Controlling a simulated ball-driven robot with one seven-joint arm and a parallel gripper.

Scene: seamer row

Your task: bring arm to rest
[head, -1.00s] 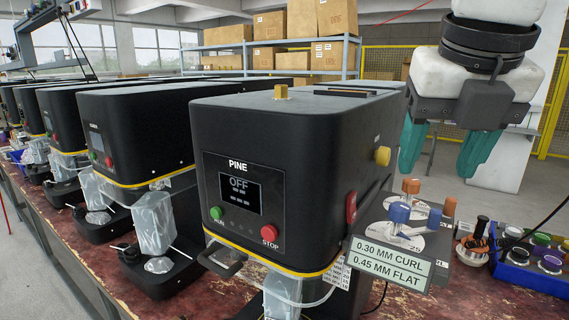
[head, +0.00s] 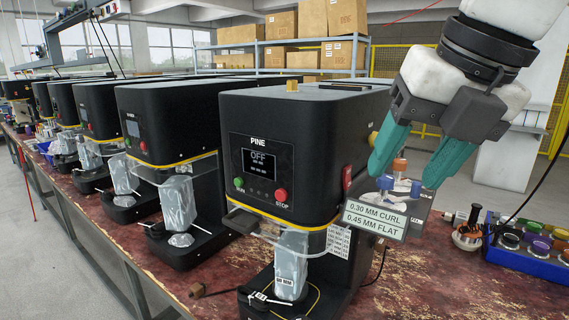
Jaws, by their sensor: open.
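My gripper (head: 400,180) is at the upper right of the head view, pointing down and to the left. Its two teal fingers are apart with nothing between them. Its fingertips appear just above the small gauge stand with blue and orange knobs (head: 401,187) at the side of the PINE machine. I cannot tell whether they touch it. The black PINE machine (head: 262,133) stands left of my gripper, with its screen reading OFF.
A sign reading 0.30 MM CURL, 0.45 MM FLAT (head: 375,219) is in front of the knobs. A blue tray (head: 520,262) with several coloured pots stands at right. More black machines (head: 170,125) line the bench (head: 400,290) at left. Shelves with boxes are behind.

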